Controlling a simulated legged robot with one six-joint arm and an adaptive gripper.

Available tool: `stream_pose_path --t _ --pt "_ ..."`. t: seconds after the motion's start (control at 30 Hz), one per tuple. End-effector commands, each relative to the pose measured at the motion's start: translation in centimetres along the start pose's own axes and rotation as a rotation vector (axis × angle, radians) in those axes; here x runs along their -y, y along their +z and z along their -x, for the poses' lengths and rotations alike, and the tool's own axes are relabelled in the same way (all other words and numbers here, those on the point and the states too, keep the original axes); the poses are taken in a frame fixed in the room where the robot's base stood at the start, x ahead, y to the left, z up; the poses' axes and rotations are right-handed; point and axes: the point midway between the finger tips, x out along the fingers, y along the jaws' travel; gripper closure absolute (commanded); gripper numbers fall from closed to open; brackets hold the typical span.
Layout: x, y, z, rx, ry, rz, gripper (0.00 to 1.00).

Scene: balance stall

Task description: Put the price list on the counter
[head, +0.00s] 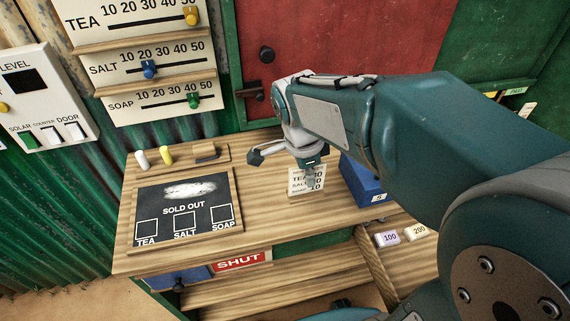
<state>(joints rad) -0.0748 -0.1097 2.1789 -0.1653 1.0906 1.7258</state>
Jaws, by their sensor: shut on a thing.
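The price list (305,188) is a small cream card with rows of lettering. My gripper partly covers the card's top.
A sold-out blackboard (184,214) lies on the counter's left. Chalks (166,155) and an eraser (206,152) sit behind it. A blue box (362,184) stands close right of the card. An open drawer (403,262) holds weights marked 100 and 200.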

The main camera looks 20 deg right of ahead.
Motion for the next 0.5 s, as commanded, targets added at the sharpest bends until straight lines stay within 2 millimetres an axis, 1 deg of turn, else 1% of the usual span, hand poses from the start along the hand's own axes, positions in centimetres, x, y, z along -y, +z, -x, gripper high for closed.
stream_pose_path --t 0.03,0.37,0.5 --pt "1.0 0.1 -0.5 -0.001 0.004 0.0 1.0" --pt "7.0 0.9 -3.2 -0.004 0.003 0.002 1.0" --pt "8.9 1.2 -5.7 -0.004 0.004 0.003 1.0"
